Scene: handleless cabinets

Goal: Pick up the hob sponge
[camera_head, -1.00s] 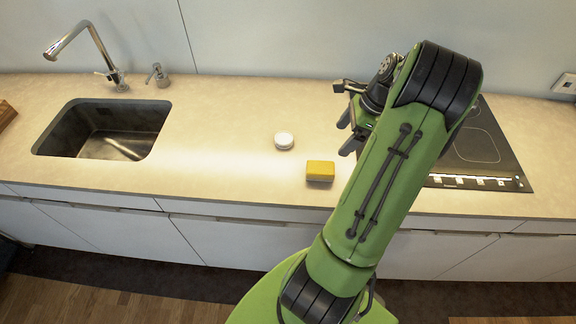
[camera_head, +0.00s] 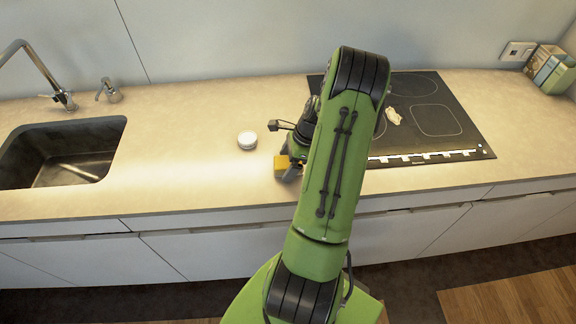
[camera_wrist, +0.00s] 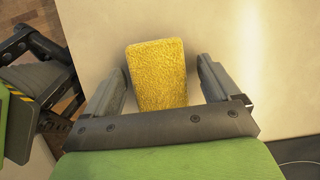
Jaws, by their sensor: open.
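A yellow sponge (camera_wrist: 158,76) lies on the pale counter, left of the black hob (camera_head: 432,137). In the wrist view it sits between the two fingers of my open gripper (camera_wrist: 160,80), with a gap on each side. In the head view the sponge (camera_head: 281,163) is partly covered by my gripper (camera_head: 291,170), which is down close to the counter. My arm hides part of the hob's left side.
A small white round object (camera_head: 247,140) stands on the counter behind and left of the sponge. A whitish object (camera_head: 393,115) lies on the hob. The sink (camera_head: 62,155) is at the left, and boxes (camera_head: 550,70) stand at the far right. The counter's front edge is close to the sponge.

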